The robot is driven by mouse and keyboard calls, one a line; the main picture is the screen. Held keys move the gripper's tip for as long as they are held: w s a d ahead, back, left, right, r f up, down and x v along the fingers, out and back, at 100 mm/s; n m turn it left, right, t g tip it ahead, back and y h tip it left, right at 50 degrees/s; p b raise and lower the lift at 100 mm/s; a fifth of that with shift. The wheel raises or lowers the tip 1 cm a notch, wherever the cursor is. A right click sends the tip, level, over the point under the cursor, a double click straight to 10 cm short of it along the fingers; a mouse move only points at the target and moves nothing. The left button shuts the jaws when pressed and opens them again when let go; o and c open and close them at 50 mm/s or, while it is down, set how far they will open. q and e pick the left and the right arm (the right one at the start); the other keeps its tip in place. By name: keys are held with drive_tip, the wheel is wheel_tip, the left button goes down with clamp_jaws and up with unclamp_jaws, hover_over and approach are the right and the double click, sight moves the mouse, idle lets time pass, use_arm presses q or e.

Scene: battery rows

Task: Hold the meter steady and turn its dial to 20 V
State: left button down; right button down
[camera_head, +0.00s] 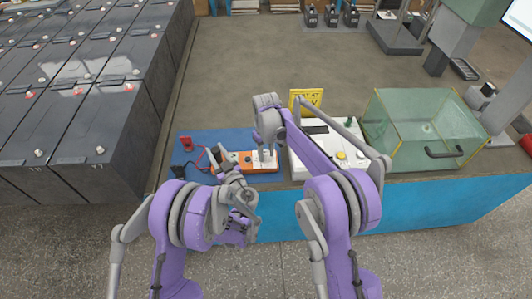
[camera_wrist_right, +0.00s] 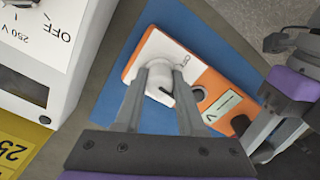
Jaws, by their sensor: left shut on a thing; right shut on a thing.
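The orange meter (camera_head: 263,170) with a white dial face lies on a blue mat (camera_head: 199,140) at the bench's front edge. It also shows in the right wrist view (camera_wrist_right: 218,88), with a small screen and round sockets. My right gripper (camera_wrist_right: 163,78) is shut on the round white dial (camera_wrist_right: 160,88), one finger on each side. In the head view my right gripper (camera_head: 267,154) comes down over the meter's right part. My left gripper (camera_head: 222,168) is shut on the meter's left end. The dial's pointer and most of its markings are hidden or too small to read.
Red and black leads lie left of the meter, near a red block (camera_head: 186,143). A white box (camera_head: 325,148) with a yellow knob stands close on the right, a yellow sign (camera_head: 307,99) behind it. A glass tank (camera_head: 425,130) is further right.

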sight(266, 152)
drive_tip(key=m, duration=0.5)
drive_tip(key=shift+m, duration=0.3)
drive_tip(key=m, duration=0.5)
drive_tip(key=shift+m, duration=0.3)
drive_tip(key=c, duration=0.5)
unclamp_jaws()
wheel_tip(266, 152, up, 12)
idle(0.4)
